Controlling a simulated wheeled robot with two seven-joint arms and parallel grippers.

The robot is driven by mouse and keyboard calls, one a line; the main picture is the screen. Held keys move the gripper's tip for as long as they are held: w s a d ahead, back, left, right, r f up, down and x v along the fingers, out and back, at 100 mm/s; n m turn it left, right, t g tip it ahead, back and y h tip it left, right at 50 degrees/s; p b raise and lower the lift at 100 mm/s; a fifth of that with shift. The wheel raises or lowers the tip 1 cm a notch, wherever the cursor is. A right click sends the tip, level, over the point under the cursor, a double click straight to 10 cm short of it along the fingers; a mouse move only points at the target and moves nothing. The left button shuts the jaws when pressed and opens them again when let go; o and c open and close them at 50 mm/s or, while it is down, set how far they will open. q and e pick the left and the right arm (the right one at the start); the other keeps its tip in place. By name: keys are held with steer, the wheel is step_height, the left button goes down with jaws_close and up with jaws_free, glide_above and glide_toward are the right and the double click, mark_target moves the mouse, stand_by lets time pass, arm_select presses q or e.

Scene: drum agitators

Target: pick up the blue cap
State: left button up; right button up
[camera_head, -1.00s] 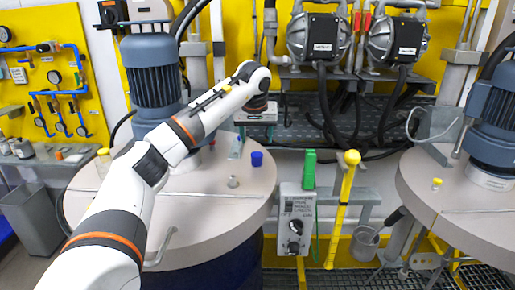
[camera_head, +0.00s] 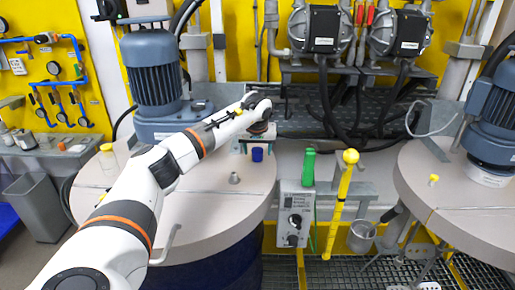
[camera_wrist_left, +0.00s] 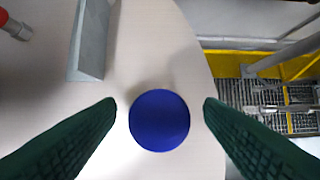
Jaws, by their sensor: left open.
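The blue cap (camera_head: 257,154) stands on the grey drum lid near its right back edge. In the left wrist view the blue cap (camera_wrist_left: 159,120) shows from above as a round blue disc. It lies between the two dark green fingers of my left gripper (camera_wrist_left: 160,108), with a gap on each side. My left gripper (camera_head: 258,138) is above the cap in the head view, and its fingers are hard to make out there. The gripper is open and empty. My right gripper is not in view.
A small metal fitting (camera_head: 234,178) stands on the drum lid (camera_head: 215,215) near the cap. A grey metal bracket (camera_wrist_left: 91,40) rises beside the cap. A blue motor (camera_head: 152,75) stands behind my arm. Past the lid's right edge are a control box (camera_head: 295,215) and floor grating.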

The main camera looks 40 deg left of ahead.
arm_select(q)
steer(key=shift+w+a+f, duration=0.15)
steer(key=shift+a+f, duration=0.05)
steer(key=shift+f, duration=0.3)
steer(key=c, duration=1.1)
